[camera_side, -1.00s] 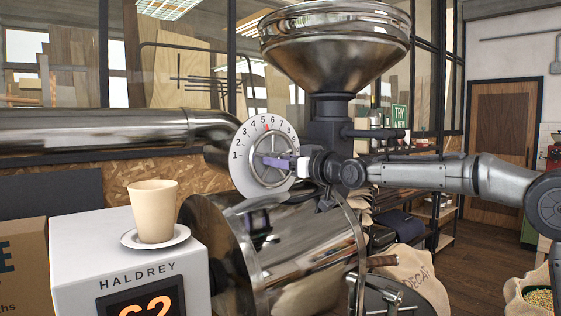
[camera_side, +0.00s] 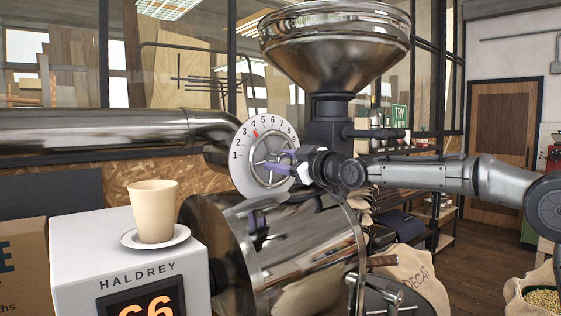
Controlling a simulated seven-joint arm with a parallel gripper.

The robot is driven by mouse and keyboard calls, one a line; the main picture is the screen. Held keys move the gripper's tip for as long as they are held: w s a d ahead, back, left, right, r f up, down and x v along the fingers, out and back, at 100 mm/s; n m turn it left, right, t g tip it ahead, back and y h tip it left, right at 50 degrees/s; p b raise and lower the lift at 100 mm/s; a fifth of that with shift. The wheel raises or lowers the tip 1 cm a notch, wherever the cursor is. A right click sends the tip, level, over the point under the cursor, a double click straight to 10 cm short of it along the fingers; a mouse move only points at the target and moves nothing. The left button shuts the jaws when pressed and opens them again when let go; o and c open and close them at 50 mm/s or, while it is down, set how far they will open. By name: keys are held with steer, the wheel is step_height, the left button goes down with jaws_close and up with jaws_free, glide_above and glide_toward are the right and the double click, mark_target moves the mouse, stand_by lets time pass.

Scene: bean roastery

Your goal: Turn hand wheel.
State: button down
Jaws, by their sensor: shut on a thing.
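The hand wheel (camera_side: 266,152) is a small spoked metal wheel in front of a round white dial (camera_side: 240,172) numbered around its edge. A red pointer mark (camera_side: 255,133) sits near the 4. My gripper (camera_side: 289,170) comes in from the right and is shut on the wheel at its lower right side. The fingers cover part of the rim and spokes there.
A steel hopper (camera_side: 335,50) rises above, and a shiny drum (camera_side: 300,245) lies below my gripper. A thick pipe (camera_side: 95,130) runs left from the dial. A beige cup (camera_side: 153,212) stands on a saucer on a white box (camera_side: 75,265) whose display reads 66.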

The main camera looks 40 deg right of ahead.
steer(key=shift+n, duration=0.8)
steer(key=shift+c, duration=1.5)
jaws_free()
steer(key=shift+s, duration=0.1)
steer(key=s, duration=1.3)
steer(key=shift+s, duration=0.35)
